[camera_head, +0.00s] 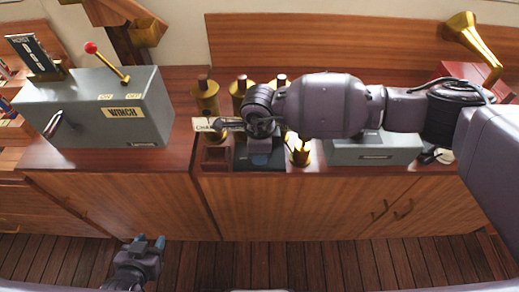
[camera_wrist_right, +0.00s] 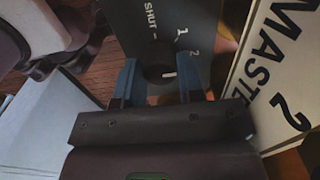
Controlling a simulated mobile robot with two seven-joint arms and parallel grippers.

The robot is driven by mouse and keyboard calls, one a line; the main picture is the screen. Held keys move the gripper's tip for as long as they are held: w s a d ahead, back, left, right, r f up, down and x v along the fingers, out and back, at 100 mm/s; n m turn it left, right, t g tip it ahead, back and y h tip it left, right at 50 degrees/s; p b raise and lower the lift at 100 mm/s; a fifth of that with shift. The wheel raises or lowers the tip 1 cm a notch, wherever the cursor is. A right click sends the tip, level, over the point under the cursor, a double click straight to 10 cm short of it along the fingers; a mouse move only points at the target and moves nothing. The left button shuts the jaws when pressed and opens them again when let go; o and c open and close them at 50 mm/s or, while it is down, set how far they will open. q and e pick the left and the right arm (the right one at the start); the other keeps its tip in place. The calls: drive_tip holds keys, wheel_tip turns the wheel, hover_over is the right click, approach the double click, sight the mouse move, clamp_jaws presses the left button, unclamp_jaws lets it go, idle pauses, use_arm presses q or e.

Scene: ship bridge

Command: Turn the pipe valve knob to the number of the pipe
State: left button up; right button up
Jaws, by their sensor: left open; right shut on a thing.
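In the right wrist view a dark round knob (camera_wrist_right: 158,72) with a short white mark sits on a dark panel (camera_wrist_right: 150,25) printed "SHUT", "1" and "2". My right gripper (camera_wrist_right: 159,82) has its blue fingers on either side of the knob, shut on it. The white mark points to the right in this view; I cannot tell which print it lines up with. A pale plate (camera_wrist_right: 272,80) beside the panel reads "MASTE" and "2". In the head view my right arm covers most of the dark panel (camera_head: 245,163). My left gripper (camera_head: 149,243) is open and empty, low before the cabinets.
A grey winch box (camera_head: 90,115) with a red-knobbed lever stands left on the counter. Brass cylinders (camera_head: 205,97) stand behind my right gripper. A grey box (camera_head: 375,152) sits right, under my arm. The wooden floor (camera_head: 330,265) before the cabinets is clear.

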idle(0.4)
drive_tip(key=o, duration=0.9)
drive_tip(key=shift+r, duration=0.1)
wheel_tip(320, 180, up, 11)
drive_tip(key=shift+f+p, duration=0.2)
drive_tip(key=shift+p, duration=0.35)
